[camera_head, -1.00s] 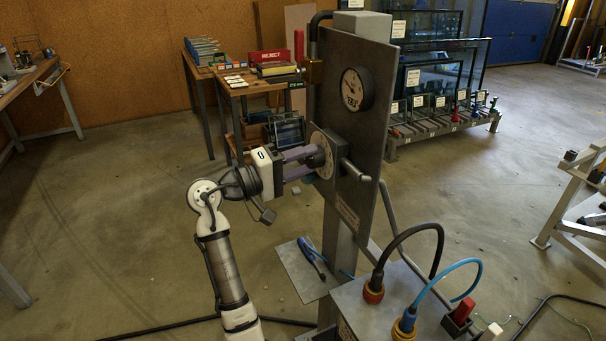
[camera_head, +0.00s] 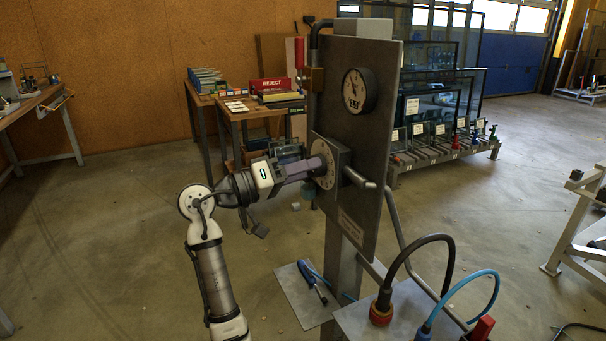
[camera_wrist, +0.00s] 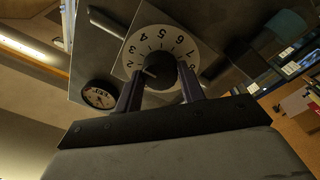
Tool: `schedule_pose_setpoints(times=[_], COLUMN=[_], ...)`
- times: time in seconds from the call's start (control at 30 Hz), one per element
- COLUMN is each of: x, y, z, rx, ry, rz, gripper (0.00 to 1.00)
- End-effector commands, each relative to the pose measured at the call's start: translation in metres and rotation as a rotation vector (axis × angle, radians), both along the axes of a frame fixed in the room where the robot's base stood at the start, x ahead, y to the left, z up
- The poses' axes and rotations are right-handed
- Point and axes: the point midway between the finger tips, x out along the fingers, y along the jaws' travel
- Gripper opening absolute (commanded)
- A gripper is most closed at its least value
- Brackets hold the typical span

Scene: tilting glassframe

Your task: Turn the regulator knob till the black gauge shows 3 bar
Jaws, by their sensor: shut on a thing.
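The black-rimmed gauge (camera_head: 356,90) with a white face sits high on the upright metal panel. It also shows in the wrist view (camera_wrist: 100,95), tilted; its reading is too small to tell in either view. The dark regulator knob (camera_wrist: 161,69) sits at the middle of a white numbered dial (camera_wrist: 140,45), below the gauge on the panel. My gripper (camera_wrist: 160,83) is shut on the knob, one finger on each side. In the head view my gripper (camera_head: 318,166) reaches the dial (camera_head: 326,163) from the left and mostly hides the knob.
The panel (camera_head: 385,130) stands on a grey post, with a bent pipe and a handle (camera_head: 358,178) close right of the dial. Below is a box with black and blue hoses (camera_head: 470,283). A blue-handled tool (camera_head: 312,282) lies on a low plate. Floor at left is clear.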

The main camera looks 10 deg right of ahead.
Motion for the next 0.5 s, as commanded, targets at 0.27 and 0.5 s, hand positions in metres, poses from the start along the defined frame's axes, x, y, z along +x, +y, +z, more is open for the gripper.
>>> schedule_pose_setpoints(times=[0.27, 0.5], x=[-0.0001, -0.0001], y=[0.0000, 0.0000], z=[-0.0001, -0.0001], rx=[0.001, 0.001], ry=[-0.002, -0.001], rz=[-0.001, -0.001], gripper=[0.16, 0.59])
